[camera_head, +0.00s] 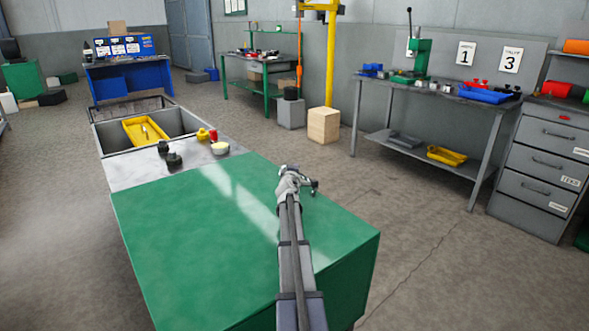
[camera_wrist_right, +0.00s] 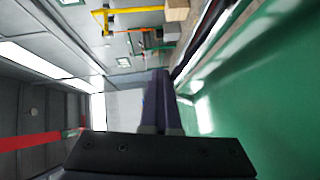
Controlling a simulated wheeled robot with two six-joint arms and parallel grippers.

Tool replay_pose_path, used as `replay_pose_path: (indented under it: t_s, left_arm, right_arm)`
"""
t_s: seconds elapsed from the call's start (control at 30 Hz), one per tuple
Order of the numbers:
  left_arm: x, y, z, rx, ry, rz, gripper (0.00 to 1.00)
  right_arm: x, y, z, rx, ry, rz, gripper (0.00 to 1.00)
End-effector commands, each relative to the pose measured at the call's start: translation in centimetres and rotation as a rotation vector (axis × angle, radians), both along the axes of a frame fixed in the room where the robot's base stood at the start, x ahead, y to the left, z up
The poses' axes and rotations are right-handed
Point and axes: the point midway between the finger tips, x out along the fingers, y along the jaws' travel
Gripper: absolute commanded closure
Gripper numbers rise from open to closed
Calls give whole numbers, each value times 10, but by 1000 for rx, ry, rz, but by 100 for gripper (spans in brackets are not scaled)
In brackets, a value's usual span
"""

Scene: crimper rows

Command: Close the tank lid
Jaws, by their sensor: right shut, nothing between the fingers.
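The grey tank (camera_head: 106,136) is at the far end of the green-topped bench in the head view. It is open at the top, and a yellow tray (camera_head: 136,134) lies inside. A dark framed panel (camera_head: 130,108) is at the tank's far edge; it looks like the lid, open, but its tilt is hard to tell. My right gripper (camera_head: 290,171) is over the right part of the green top, well apart from the tank. Its fingers (camera_wrist_right: 158,95) are shut and empty in the right wrist view. My left gripper is not in view.
Several small dark parts, a yellow part (camera_head: 203,134), a red part (camera_head: 213,135) and a cream disc (camera_head: 220,148) stand on the grey strip near the tank. The green top (camera_head: 190,230) is clear. A workbench (camera_head: 440,92) and drawer cabinet (camera_head: 540,165) stand right.

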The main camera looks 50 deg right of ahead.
Motion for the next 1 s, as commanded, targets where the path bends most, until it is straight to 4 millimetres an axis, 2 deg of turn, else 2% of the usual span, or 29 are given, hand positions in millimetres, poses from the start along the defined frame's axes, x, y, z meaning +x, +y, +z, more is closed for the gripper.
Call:
replay_pose_path:
  t_s: [0.57, 0.67, 0.9, 1.0]
  left_arm:
    - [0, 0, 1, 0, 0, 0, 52]
    - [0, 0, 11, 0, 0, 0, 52]
    - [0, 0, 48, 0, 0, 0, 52]
    - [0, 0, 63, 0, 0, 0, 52]
  right_arm:
    - [-1, 0, 0, 6, 0, -3, 100]
    - [-1, 2, 10, 5, 0, -1, 100]
    - [1, 8, 47, 2, -2, 6, 100]
    - [-15, 17, 62, 3, -3, 5, 100]
